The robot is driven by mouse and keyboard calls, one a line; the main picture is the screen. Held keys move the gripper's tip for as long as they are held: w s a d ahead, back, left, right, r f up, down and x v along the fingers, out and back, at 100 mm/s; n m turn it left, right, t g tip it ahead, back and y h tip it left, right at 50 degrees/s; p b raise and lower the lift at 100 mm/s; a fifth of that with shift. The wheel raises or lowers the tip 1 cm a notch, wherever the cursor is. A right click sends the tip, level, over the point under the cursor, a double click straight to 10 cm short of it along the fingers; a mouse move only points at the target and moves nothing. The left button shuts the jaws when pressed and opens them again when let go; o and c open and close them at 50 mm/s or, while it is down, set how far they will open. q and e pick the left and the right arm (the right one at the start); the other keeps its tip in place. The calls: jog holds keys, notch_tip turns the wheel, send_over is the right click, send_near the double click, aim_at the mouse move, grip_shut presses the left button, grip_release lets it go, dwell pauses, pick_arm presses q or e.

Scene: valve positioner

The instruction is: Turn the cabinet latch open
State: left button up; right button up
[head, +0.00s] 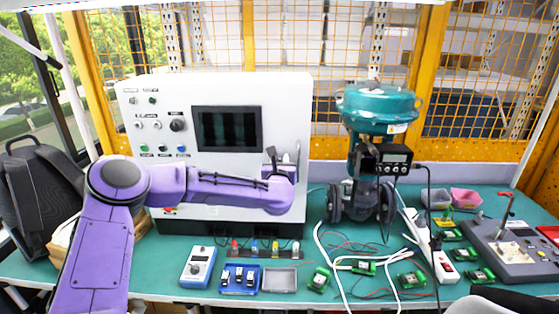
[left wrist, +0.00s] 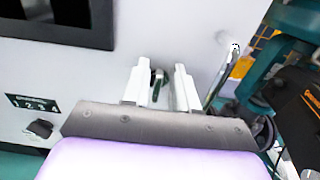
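The cabinet (head: 300,95) is a white box with a dark screen, standing at the back left of the table. My left gripper (head: 281,160) is at the right part of its front face, and the arm hides some of the panel. In the left wrist view the left gripper (left wrist: 160,82) has its two pale fingers apart. The latch (left wrist: 157,86), a small dark and metallic piece on the white face, shows between the fingers. Contact with either finger cannot be told. In the head view the latch is hard to make out behind the gripper. My right gripper is not in view.
A teal valve actuator (head: 378,105) with a display box (head: 386,158) stands close right of the cabinet. A blue-white meter (head: 198,267), small trays (head: 279,280), green circuit boards (head: 364,268) and loose white cables lie in front. A grey fixture (head: 512,250) is at right.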

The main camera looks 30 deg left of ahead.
pick_arm(q)
grip_shut()
jog(key=shift+f+m+b, duration=0.1)
jog(key=shift+m+b, duration=0.5)
jog(key=shift+b, duration=0.05)
jog(key=shift+w+d+f+m+b, duration=0.1)
jog(key=shift+d+m+b, duration=0.1)
jog(key=shift+m+b, duration=0.85)
jog(key=m, duration=0.4)
jog(key=f+m+b, duration=0.1)
jog(key=m, duration=0.4)
jog(key=d+m+b, duration=0.1)
jog(key=m, duration=0.4)
jog(key=shift+w+f+m, duration=0.15)
jog(key=shift+w+m, duration=0.1)
jog(key=shift+w, duration=0.1)
